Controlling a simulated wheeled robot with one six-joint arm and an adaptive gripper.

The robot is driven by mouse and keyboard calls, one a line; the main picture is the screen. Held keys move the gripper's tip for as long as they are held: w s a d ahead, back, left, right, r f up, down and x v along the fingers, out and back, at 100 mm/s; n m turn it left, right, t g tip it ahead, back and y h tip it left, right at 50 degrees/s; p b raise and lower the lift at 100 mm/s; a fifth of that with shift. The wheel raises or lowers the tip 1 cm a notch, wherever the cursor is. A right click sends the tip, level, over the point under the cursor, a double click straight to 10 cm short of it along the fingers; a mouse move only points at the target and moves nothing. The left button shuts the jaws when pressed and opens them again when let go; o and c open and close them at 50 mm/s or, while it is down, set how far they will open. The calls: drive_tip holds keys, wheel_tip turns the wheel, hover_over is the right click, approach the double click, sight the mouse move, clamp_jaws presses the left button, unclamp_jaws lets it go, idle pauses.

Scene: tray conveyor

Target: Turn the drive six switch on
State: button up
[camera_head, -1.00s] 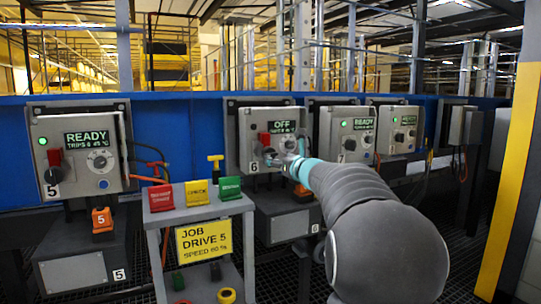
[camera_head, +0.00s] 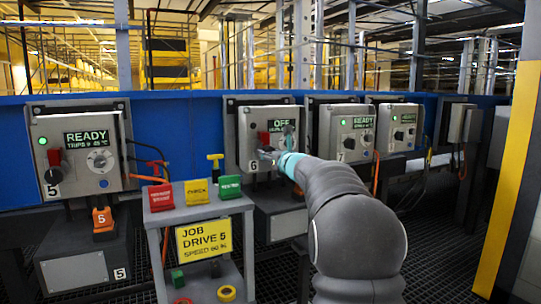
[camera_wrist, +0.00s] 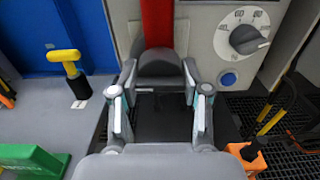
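The drive six box (camera_head: 250,122) is grey, marked 6, and its display (camera_head: 283,125) reads OFF. Its switch has a red handle (camera_head: 264,139) that points up; the handle also shows upright at the top of the wrist view (camera_wrist: 157,22). Below it in the wrist view is the dark switch hub (camera_wrist: 160,62). My gripper (camera_head: 268,156) is at the lower part of the switch and hides some of it. In the wrist view my gripper (camera_wrist: 161,78) has its fingers apart, one to each side of the hub. Whether they touch it I cannot tell.
A dial knob (camera_wrist: 248,40) and a blue button (camera_wrist: 229,79) lie right of the switch. The drive 5 box (camera_head: 80,150) stands left, the drive 7 box (camera_head: 345,130) right. A stand with a yellow JOB DRIVE 5 sign (camera_head: 204,240) is in front, left of my arm.

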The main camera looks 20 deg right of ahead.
drive_tip(key=shift+c, duration=1.1)
drive_tip(key=shift+m+p, duration=0.35)
drive_tip(key=shift+m, duration=1.15)
drive_tip(key=o, duration=1.1)
drive_tip(key=s, duration=1.2)
drive_tip(key=shift+d, duration=0.15)
